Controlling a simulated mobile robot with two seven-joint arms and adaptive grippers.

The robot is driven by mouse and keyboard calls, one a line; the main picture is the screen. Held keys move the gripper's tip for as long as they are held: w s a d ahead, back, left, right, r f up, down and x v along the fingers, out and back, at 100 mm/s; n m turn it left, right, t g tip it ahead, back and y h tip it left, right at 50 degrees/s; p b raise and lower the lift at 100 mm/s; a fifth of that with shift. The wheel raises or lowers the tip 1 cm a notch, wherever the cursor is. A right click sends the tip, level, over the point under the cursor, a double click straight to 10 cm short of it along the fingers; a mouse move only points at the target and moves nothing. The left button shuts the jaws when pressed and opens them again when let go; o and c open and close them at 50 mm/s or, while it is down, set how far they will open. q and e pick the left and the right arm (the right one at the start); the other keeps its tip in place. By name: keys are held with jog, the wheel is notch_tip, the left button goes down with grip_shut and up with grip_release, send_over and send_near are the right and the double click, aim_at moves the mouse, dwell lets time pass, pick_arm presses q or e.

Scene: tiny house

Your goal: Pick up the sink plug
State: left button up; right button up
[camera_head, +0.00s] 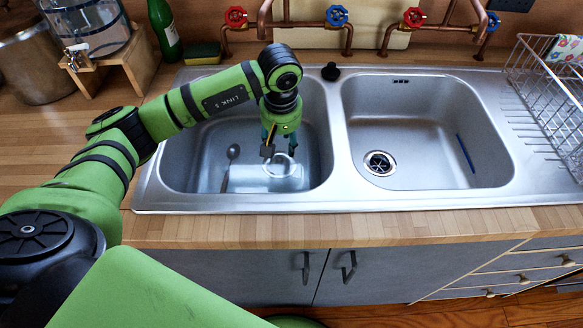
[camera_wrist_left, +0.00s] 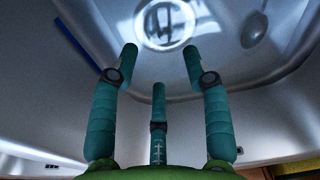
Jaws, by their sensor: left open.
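The sink plug looks to be the small black piece (camera_head: 331,71) on the steel rim behind the divider between the two basins. My left gripper (camera_head: 280,150) points down into the left basin (camera_head: 205,150), in front of and below that black piece and apart from it. Its teal fingers (camera_wrist_left: 166,62) are spread and hold nothing in the left wrist view. The black piece does not show in the wrist view. My right gripper is not in view.
A spoon (camera_head: 230,165) and a clear round object (camera_head: 285,166) lie in the left basin. The right basin (camera_head: 430,120) has a strainer drain (camera_head: 379,163) and a blue stick (camera_head: 465,153). Taps (camera_head: 337,16) and copper pipes stand behind. A wire rack (camera_head: 555,90) is at right.

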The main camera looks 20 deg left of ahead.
aim_at(279, 159)
pick_arm(q)
jog(key=shift+s+a+f+p, duration=0.2)
jog(key=shift+f+p, duration=0.15)
jog(key=shift+f, duration=0.3)
jog(key=f, duration=0.1)
jog(key=f+p, duration=0.1)
jog(key=f, duration=0.2)
jog(key=shift+w+a+f, duration=0.1)
jog(key=shift+a+f, duration=0.2)
jog(key=shift+f, duration=0.35)
jog(key=shift+w+f, duration=0.1)
jog(key=shift+f, duration=0.05)
grip_shut()
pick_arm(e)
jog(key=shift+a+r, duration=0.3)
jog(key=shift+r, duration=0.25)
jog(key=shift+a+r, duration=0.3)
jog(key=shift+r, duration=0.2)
